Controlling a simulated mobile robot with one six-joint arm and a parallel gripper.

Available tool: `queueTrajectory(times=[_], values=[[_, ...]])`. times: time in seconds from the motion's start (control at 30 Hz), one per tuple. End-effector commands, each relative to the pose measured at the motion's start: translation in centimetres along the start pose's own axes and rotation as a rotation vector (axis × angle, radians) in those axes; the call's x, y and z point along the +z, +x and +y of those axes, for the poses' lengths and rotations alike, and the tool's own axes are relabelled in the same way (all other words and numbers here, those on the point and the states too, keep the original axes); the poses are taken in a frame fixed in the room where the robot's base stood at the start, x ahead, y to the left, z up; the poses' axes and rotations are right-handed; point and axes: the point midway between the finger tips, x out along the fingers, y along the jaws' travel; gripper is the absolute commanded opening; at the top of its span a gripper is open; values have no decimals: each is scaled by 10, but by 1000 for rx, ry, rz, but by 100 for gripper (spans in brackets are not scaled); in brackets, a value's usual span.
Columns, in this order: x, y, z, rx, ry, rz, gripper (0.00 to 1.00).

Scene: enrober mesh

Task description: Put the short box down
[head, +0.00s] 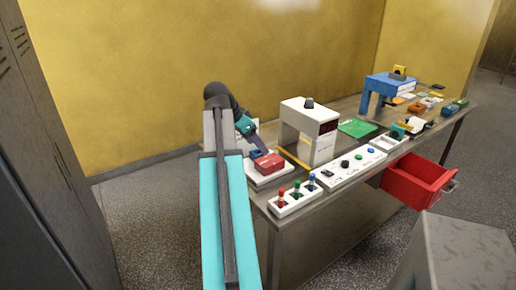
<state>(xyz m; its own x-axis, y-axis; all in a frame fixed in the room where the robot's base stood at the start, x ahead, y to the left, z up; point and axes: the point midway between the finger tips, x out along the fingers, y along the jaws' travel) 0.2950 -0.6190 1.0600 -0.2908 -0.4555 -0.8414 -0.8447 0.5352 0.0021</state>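My gripper (257,142) reaches over the near left end of the long table (340,215), pointing down and to the right. A red box (270,164) lies just below its tip, on a white base (262,179). A small blue piece (256,154) shows at the tip, beside the red box. I cannot tell which of these is the short box, or whether the gripper touches either. My own arm hides the left part of the white base, and the fingers are too small to read as open or shut.
A white machine (308,128) with a dark knob stands right of the gripper. A rack (295,199) with red, green and blue tubes and a white button panel (349,168) line the front edge. A red drawer (415,183) sticks out. A blue stand (390,84) is farther back.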

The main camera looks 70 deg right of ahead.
Motion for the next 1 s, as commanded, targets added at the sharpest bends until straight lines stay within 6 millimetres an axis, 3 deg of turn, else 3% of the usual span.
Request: queueTrajectory(times=[0.83,1.0], values=[[0,-2,0,0,-1,0,62],[15,3,-7,-3,-37,-10,62]])
